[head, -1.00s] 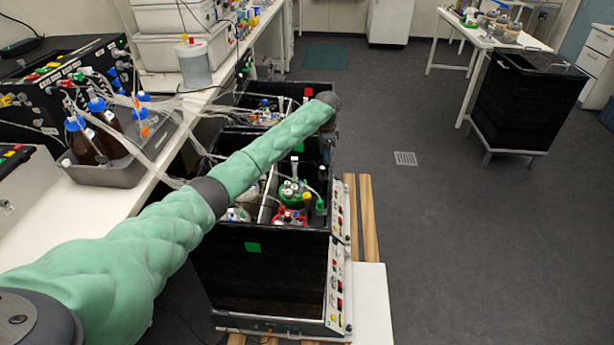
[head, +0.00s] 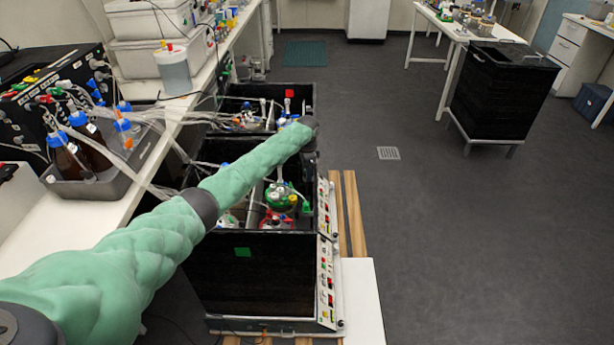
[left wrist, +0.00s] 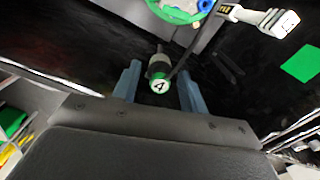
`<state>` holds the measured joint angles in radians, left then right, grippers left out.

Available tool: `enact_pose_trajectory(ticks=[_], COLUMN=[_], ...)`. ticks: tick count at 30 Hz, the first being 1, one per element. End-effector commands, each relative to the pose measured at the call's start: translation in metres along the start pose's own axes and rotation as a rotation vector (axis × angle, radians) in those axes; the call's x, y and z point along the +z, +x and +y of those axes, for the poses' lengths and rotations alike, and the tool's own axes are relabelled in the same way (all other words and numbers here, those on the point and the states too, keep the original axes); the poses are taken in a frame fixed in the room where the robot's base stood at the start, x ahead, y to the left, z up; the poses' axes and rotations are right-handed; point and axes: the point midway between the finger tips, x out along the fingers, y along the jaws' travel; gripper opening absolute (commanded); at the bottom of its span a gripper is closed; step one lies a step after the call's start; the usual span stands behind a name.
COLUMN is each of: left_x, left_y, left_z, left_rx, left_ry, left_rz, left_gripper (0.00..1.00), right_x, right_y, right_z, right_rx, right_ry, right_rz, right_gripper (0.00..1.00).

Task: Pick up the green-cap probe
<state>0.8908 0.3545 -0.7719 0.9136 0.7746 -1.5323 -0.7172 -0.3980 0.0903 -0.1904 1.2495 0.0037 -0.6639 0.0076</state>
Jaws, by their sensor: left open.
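The green-cap probe (left wrist: 159,85), its cap marked with a 4, shows in the left wrist view, with a grey body beyond the cap. My left gripper (left wrist: 159,80) is open, with one blue-grey finger on each side of the probe. Gaps show between the fingers and the cap; I cannot tell how deep the probe sits between them. In the head view my left arm reaches over the near black shaker box (head: 262,280), and its fingers are too small to make out. I cannot pick out this probe for sure in the head view. My right gripper is not in view.
A green-ringed vessel (head: 281,199) and a red-ringed one stand inside the box. A white plug with cable (left wrist: 262,18) lies near the probe. A second black box stands behind.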

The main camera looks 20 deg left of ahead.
Motion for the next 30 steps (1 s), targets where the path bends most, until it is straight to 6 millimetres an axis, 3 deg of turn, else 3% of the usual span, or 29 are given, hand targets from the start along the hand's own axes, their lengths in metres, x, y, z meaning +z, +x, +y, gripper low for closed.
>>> enact_pose_trajectory(ticks=[10,16,27,30], left_x=[0.000,0.000,0.000,-0.001], left_y=[0.005,0.005,-0.001,-0.013], left_z=[0.000,0.000,-0.001,-0.001], left_rx=[-0.001,-0.001,-0.002,-0.003], left_ry=[0.000,0.000,0.000,0.001], left_rz=[0.001,0.001,0.002,0.004], left_gripper=[0.43,0.04,0.03,0.03], right_x=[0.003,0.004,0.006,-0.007], right_y=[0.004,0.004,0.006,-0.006], right_z=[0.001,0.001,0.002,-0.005], right_rx=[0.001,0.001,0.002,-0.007], right_ry=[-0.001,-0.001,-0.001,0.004], right_rz=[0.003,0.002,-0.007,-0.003], right_gripper=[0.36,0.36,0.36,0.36])
